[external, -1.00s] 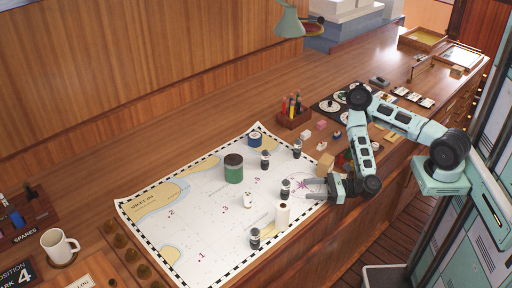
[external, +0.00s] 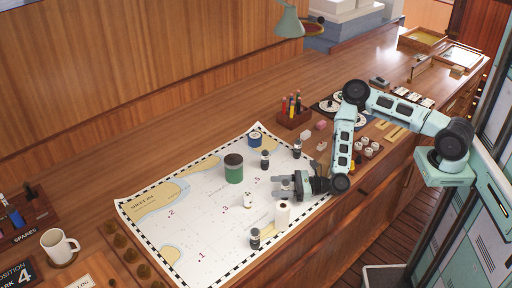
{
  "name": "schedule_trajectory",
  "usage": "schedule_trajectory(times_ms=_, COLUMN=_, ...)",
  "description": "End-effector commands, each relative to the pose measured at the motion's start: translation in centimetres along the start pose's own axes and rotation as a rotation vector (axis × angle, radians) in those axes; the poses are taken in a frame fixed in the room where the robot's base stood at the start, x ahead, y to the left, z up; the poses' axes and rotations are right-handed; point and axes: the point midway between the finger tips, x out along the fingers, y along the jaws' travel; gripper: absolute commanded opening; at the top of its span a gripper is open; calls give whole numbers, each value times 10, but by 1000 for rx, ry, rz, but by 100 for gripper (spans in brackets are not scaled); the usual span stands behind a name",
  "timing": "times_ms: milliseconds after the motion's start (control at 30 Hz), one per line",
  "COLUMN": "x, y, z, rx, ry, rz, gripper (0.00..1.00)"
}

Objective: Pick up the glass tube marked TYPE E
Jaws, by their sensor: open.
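Several small tubes with dark ends stand on the chart (external: 190,225): a back right one (external: 297,149), a middle one (external: 265,159) and a front one (external: 255,238) among them. Their markings are too small to read, so I cannot tell which is TYPE E. My gripper (external: 281,184) is open, low over the chart's right part. Its fingers are at another tube (external: 285,184), which they partly hide. I cannot tell whether they touch it.
A white cylinder (external: 282,214) stands just in front of my gripper. A green canister (external: 233,169), a small white piece (external: 248,201) and a blue roll (external: 255,139) are on the chart. A pen holder (external: 292,117) stands behind. The chart's left part is mostly clear.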

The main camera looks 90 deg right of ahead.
Motion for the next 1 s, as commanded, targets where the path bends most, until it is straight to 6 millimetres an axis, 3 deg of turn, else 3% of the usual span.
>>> schedule_trajectory(times_ms=133, x=0, y=0, z=-1, rx=0, ry=1, rz=0, gripper=55)
schedule_trajectory(times_ms=167, x=0, y=0, z=-1, rx=0, ry=0, rz=0, gripper=49)
schedule_trajectory(times_ms=300, x=0, y=0, z=-1, rx=0, ry=0, rz=-1, gripper=10)
schedule_trajectory(times_ms=333, x=0, y=0, z=-1, rx=0, ry=0, rz=-1, gripper=7)
schedule_trajectory(times_ms=667, x=0, y=0, z=4, rx=0, ry=-2, rz=-1, gripper=7)
schedule_trajectory(times_ms=767, x=0, y=-2, z=15, rx=-1, ry=-3, rz=-3, gripper=7)
schedule_trajectory(times_ms=1000, x=0, y=-1, z=63, rx=-2, ry=-5, rz=-2, gripper=7)
